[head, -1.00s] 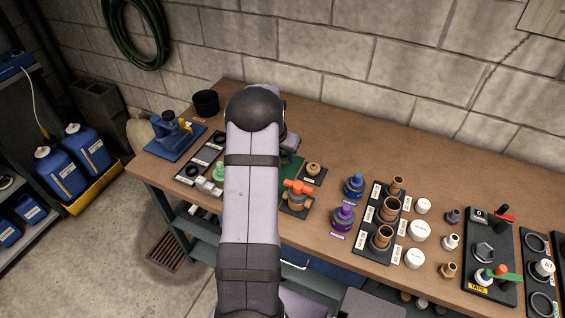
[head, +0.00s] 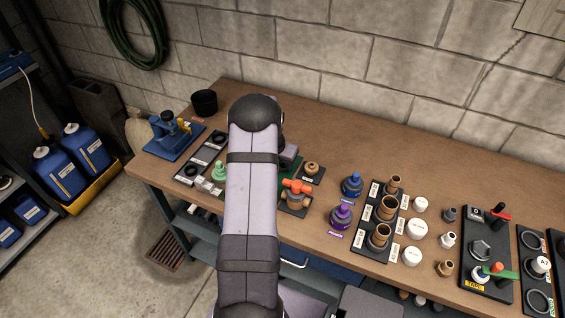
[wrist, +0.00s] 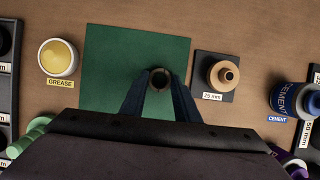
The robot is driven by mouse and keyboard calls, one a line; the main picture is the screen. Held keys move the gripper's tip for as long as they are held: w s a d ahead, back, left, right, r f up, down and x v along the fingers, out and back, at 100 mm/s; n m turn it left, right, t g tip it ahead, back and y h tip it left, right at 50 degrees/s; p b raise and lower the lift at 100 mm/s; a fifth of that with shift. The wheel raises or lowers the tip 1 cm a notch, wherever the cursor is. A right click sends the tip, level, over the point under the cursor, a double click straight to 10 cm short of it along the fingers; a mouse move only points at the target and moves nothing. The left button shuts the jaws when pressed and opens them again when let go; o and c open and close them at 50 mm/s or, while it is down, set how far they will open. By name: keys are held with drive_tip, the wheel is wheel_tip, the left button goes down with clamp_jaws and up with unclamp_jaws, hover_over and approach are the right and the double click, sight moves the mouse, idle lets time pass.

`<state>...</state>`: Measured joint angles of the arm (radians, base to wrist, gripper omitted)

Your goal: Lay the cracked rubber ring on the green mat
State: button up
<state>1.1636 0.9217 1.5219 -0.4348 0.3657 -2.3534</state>
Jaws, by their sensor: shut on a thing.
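In the wrist view my gripper (wrist: 160,88) is shut on a small dark ring (wrist: 160,72), which I take to be the cracked rubber ring. The ring stands out at the fingertips, its opening showing a brownish inside. I cannot make out a crack. The green mat (wrist: 112,50) lies under the fingers, and the ring is over its middle to right part. I cannot tell whether the ring touches the mat. In the head view my arm hides the ring and most of the mat; only a green strip (head: 283,176) shows beside the arm.
A grease jar (wrist: 58,58) stands just left of the mat. A brass fitting (wrist: 223,74) on a black plate is close on its right, with a blue cement can (wrist: 290,98) beyond. An orange-handled valve (head: 297,188) stands near the mat's front right. Open bench lies behind.

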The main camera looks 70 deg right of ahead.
drive_tip(key=o, duration=1)
drive_tip(key=shift+f, duration=0.1)
drive_tip(key=shift+a+r, duration=0.1)
drive_tip(key=shift+r, duration=0.45)
drive_tip(key=b+v, duration=0.2)
drive_tip(key=v, duration=0.9)
drive_tip(key=shift+a+r, duration=0.1)
drive_tip(key=shift+a, duration=0.1)
